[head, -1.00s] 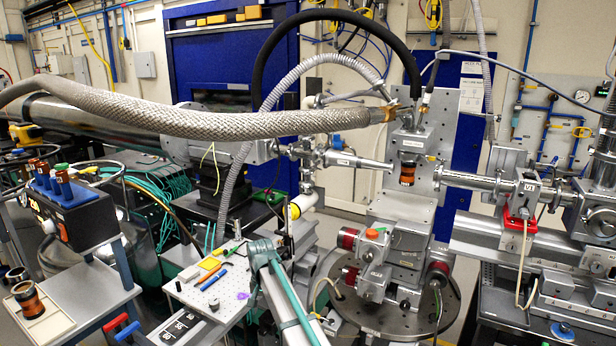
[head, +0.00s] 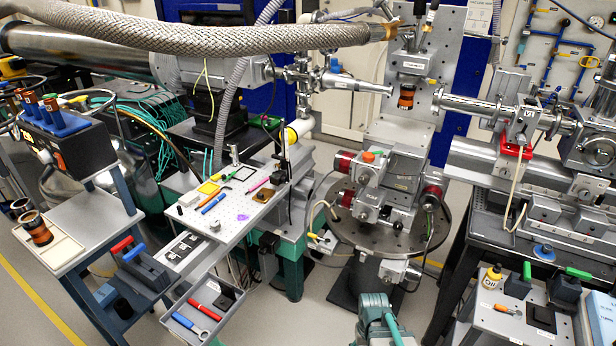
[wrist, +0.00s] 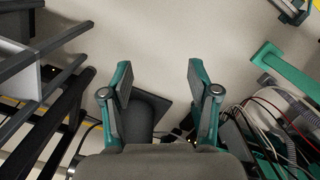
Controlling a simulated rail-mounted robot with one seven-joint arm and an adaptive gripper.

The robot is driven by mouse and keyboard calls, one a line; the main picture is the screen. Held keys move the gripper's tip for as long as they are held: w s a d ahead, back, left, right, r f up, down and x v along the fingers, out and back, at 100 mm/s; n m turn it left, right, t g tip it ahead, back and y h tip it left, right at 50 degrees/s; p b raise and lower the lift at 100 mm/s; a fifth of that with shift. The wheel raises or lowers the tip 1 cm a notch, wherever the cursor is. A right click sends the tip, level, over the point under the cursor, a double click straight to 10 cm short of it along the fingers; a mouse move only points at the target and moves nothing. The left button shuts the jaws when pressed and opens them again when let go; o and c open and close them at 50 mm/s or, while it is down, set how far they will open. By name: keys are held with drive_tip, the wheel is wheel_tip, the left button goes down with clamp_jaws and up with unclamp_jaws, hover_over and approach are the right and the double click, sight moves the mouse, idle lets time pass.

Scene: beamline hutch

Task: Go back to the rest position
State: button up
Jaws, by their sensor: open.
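My gripper (wrist: 160,85) is open in the wrist view, its two green-and-grey fingers spread apart with nothing between them. It hangs over bare pale floor (wrist: 185,35), and dark equipment shows below and between the fingers. In the head view a grey-and-teal part of my arm (head: 375,318) shows at the bottom edge, right of centre, in front of the round sample stage. I cannot tell the fingers in that view.
A perforated bench (head: 262,208) with small tools stands left of centre. A grey tray (head: 203,315) holds tools below it. The round stage plate (head: 385,238) is at centre right. A dark frame (wrist: 60,95) fills the wrist view's left.

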drive_tip(key=s+f+g, duration=0.2)
drive_tip(key=s+f, duration=0.4)
drive_tip(key=s, duration=0.6)
drive_tip(key=s+f+g, duration=0.3)
drive_tip(key=s+f, duration=0.4)
drive_tip(key=s, duration=0.5)
drive_tip(key=shift+s+f+g, duration=0.25)
drive_tip(key=shift+s+g, duration=0.05)
drive_tip(key=shift+s, duration=0.1)
